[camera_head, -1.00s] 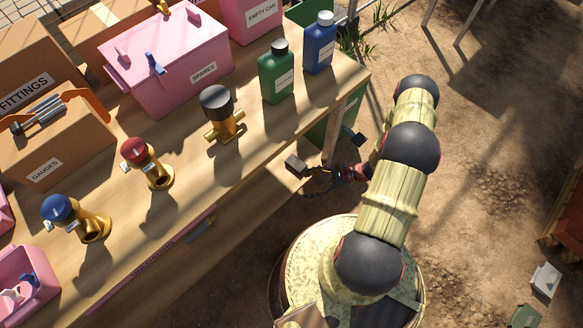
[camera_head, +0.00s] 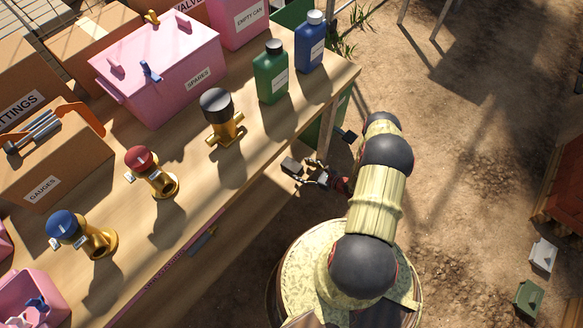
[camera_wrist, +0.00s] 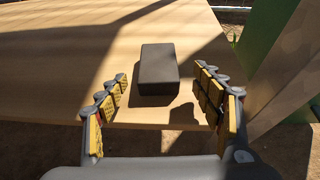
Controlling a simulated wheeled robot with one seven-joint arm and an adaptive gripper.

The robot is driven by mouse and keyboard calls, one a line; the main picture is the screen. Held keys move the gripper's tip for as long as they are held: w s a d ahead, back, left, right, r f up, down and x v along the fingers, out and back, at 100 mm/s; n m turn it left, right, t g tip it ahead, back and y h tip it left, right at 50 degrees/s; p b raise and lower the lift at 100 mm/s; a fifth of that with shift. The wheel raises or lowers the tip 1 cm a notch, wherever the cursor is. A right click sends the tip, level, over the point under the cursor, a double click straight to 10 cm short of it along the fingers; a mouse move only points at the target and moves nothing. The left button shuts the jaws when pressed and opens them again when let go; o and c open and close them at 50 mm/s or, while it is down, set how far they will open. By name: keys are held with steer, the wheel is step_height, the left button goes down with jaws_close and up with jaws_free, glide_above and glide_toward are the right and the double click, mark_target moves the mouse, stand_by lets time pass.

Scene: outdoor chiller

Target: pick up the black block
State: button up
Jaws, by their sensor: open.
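The black block (camera_wrist: 158,66) lies on a wooden surface in the wrist view, close to that surface's near edge. It appears between and just beyond the fingertips of my gripper (camera_wrist: 160,82), which is open with one padded finger on each side. I see no finger touching the block. In the head view the block (camera_head: 290,165) shows small beside the workbench, at the tips of my gripper (camera_head: 307,172). The surface seems to be a shelf lower than the bench top.
The bench top (camera_head: 190,165) holds brass valves, a green bottle (camera_head: 270,75), a blue bottle (camera_head: 310,45) and a pink spares box (camera_head: 155,75). In the wrist view a wooden leg (camera_wrist: 285,75) and a green panel (camera_wrist: 262,35) stand close to the right finger.

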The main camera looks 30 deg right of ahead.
mark_target(293, 165)
steer(key=x, duration=0.1)
steer(key=b+x, duration=0.1)
steer(key=x, duration=0.1)
steer(key=b+x, duration=0.1)
steer(key=x, duration=0.1)
steer(key=shift+w+a+r, duration=0.2)
steer(key=shift+r, duration=0.15)
steer(key=c, duration=0.3)
steer(key=c, duration=1.1)
steer(key=shift+r, duration=0.15)
